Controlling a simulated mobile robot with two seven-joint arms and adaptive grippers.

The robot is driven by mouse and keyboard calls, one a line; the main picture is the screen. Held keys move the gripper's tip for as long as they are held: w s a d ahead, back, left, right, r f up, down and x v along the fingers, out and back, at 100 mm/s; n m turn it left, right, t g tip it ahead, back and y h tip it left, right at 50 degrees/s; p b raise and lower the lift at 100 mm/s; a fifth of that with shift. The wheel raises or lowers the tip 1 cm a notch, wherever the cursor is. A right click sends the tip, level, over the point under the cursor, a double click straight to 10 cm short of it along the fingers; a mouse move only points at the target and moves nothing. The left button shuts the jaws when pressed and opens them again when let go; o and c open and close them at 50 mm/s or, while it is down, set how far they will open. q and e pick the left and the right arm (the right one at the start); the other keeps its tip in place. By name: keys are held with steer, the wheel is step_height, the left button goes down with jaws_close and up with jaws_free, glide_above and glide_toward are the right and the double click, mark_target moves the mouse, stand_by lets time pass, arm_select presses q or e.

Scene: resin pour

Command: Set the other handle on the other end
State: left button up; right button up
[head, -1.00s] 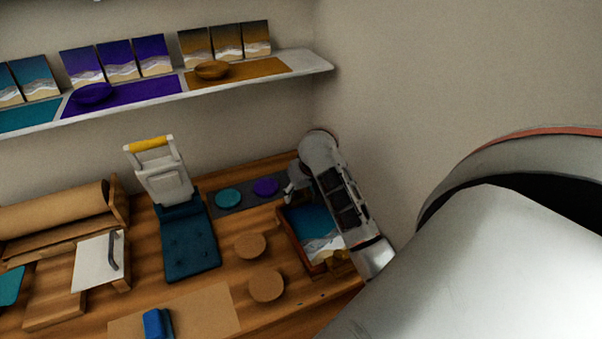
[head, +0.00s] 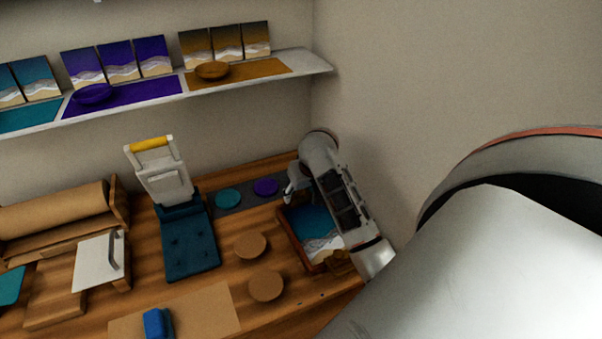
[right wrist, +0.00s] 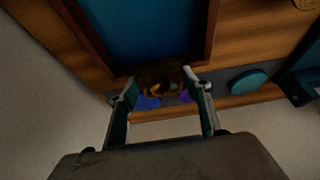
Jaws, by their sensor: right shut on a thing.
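The tray (head: 297,238) has a brown rim and a blue, white and sand-coloured inside. It lies at the right end of the bench, partly hidden by my right arm. One wooden handle (head: 340,262) shows at its near end. In the right wrist view, the tray's rim (right wrist: 207,40) is just beyond my fingertips. My right gripper (right wrist: 162,82) is shut on the other handle (right wrist: 158,73), a dark brown piece close against the tray's far end. I cannot tell if it touches. In the head view my right gripper (head: 293,188) is small. My left gripper is out of view.
A dark mat with a teal disc (head: 228,198) and a purple disc (head: 265,187) lies left of my gripper. Two round brown discs (head: 250,245) lie left of the tray. A teal cushioned thing (head: 188,245) stands further left. A wall is close behind the bench.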

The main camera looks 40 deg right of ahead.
steer(key=shift+s+a+f, duration=0.15)
steer(key=shift+f, duration=0.2)
steer(key=shift+s+a+f, duration=0.15)
steer(key=shift+f, duration=0.2)
steer(key=o, duration=1.1)
steer(key=shift+o, duration=1)
steer(key=shift+w+f, duration=0.2)
steer(key=shift+w, duration=0.05)
steer(key=shift+s+d+r, duration=0.1)
steer(key=shift+d+r, duration=0.05)
steer(key=shift+d+r, duration=0.15)
steer(key=shift+w+r, duration=0.2)
steer(key=shift+r, duration=3.9)
